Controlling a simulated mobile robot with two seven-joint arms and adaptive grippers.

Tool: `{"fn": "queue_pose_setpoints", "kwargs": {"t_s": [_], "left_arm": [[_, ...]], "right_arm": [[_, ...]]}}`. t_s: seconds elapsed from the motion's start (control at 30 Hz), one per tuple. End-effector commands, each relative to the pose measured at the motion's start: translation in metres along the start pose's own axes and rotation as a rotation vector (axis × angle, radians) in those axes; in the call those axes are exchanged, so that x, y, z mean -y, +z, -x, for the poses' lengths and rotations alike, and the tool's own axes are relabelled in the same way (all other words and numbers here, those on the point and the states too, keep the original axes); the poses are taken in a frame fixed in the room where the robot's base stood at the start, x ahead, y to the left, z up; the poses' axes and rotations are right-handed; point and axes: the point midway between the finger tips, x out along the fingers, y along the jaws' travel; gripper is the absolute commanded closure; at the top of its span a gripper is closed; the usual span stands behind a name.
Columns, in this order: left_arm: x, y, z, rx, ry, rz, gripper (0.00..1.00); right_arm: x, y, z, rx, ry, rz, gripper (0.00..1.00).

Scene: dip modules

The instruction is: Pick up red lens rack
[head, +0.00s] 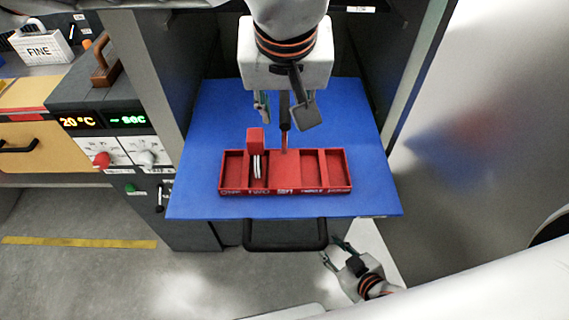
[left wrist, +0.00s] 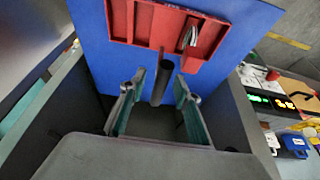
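The red lens rack (head: 285,187) lies on the blue surface (head: 195,200). It is a long tray with open compartments and a solid middle. A thin red stem with a black grip (head: 285,115) seems to rise from that middle. White pieces (head: 257,168) stand in the compartment marked TWO, below a red block (head: 256,140). My left gripper (head: 284,108) is open above the rack's back side. In the left wrist view, the black grip (left wrist: 161,85) stands between its fingers (left wrist: 160,80), with gaps visible. My right gripper (head: 336,252) is open and empty, low at the right.
Dark cabinet walls flank the blue surface, with a black handle (head: 285,235) at its front. A control panel (head: 118,145) with lit displays and knobs stands at left. A white FINE box (head: 42,48) is farther left. Blue surface around the rack is clear.

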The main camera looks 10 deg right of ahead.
Motion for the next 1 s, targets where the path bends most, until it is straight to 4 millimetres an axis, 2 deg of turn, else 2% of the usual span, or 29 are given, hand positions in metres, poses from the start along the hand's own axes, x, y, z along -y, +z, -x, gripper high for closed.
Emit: {"fn": "queue_pose_setpoints", "kwargs": {"t_s": [0.17,0.2,0.3,0.33,0.77,0.87,1.0], "left_arm": [[0.000,0.000,0.000,-0.001,0.000,0.000,0.68],[0.000,0.000,0.000,-0.001,0.000,0.000,0.71],[0.000,0.000,0.000,-0.001,0.000,0.000,0.97],[0.000,0.000,0.000,-0.001,0.000,0.000,1.00],[0.000,-0.002,0.003,-0.003,0.001,0.000,1.00],[0.000,-0.004,0.008,-0.004,0.001,0.001,1.00],[0.000,-0.011,0.024,-0.007,0.001,0.001,1.00]], "right_arm": [[-0.001,-0.004,0.000,-0.007,0.001,0.000,0.69],[-0.001,-0.004,0.000,-0.007,0.001,0.000,0.69],[-0.001,-0.004,0.000,-0.007,0.001,0.000,0.69],[-0.001,-0.004,0.000,-0.007,0.001,0.000,0.69],[-0.001,-0.002,0.000,-0.002,0.001,0.001,0.69],[-0.001,-0.001,0.000,-0.001,0.001,0.001,0.69],[-0.001,-0.002,0.000,-0.001,0.001,0.001,0.69]]}}
